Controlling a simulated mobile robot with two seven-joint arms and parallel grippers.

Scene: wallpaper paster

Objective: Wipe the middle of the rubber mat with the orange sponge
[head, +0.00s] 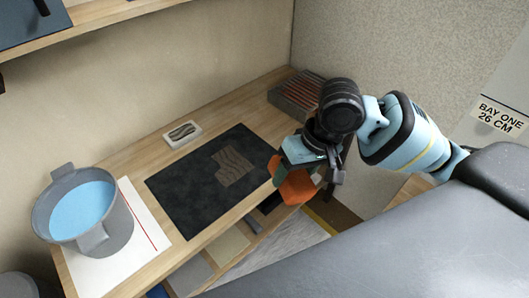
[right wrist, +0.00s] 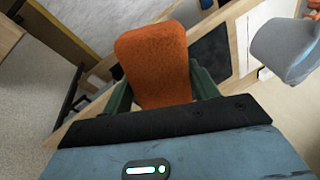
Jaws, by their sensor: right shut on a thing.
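The orange sponge (head: 297,186) is in my right gripper (head: 285,172), which is shut on it. The sponge is held near the front right edge of the bench, to the right of the mat. In the right wrist view the sponge (right wrist: 157,62) sits between the two green fingers of the gripper (right wrist: 163,88). The black rubber mat (head: 190,190) lies flat on the wooden bench, with a brown wavy-grained patch (head: 236,166) around its middle and right side. Part of the mat (right wrist: 211,55) shows behind the sponge in the right wrist view. My left gripper is not in view.
A grey bucket of blue water (head: 113,238) stands on a white sheet (head: 146,214) at the left. A small white dish (head: 182,134) lies behind the mat. A dark slatted block (head: 293,95) stands at the back right. A shelf (head: 90,32) overhangs the upper left.

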